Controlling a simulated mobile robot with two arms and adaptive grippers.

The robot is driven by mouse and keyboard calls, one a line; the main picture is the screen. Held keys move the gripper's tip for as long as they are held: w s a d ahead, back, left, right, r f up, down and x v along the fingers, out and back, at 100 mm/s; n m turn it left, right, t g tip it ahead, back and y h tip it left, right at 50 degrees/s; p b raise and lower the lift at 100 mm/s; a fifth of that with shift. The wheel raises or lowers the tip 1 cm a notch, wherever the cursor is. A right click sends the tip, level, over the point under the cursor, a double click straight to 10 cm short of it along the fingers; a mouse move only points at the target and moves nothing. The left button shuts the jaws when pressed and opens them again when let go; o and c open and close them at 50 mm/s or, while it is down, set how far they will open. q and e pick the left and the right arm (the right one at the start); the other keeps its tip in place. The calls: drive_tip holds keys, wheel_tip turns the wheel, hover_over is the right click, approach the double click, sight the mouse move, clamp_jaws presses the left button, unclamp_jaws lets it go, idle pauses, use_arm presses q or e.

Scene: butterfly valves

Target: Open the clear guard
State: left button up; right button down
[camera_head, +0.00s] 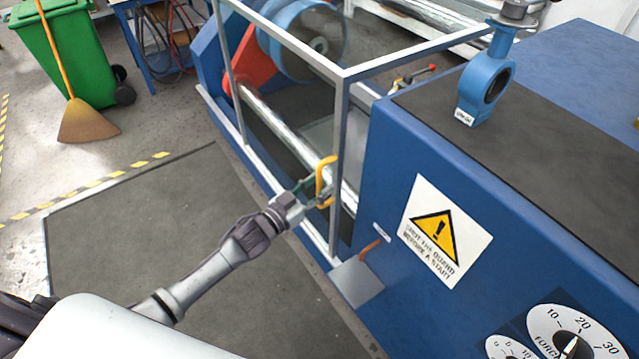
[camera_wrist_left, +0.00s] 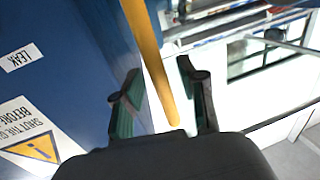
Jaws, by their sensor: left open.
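The clear guard (camera_head: 343,110) is a see-through box with a pale metal frame, standing over the machine's shaft. A yellow handle (camera_head: 320,181) is fixed near its front corner post. My left gripper (camera_head: 318,188) is at this handle, its fingers around or right beside it. In the left wrist view the yellow handle (camera_wrist_left: 150,60) runs between the two spread fingers of my left gripper (camera_wrist_left: 158,100), with gaps visible on both sides. The guard's frame stands down over the machine. My right gripper is not in view.
The blue machine body (camera_head: 385,200) with a warning sign (camera_head: 444,231) and dials (camera_head: 572,340) stands right of the guard. A blue valve (camera_head: 486,85) stands on its dark top. A green bin (camera_head: 70,55) and broom (camera_head: 88,120) are at the back left. The dark mat (camera_head: 130,230) is clear.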

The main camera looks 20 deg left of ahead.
use_arm(q)
drive_tip(key=shift+w+d, duration=0.2)
drive_tip(key=shift+w, duration=0.15)
clamp_jaws()
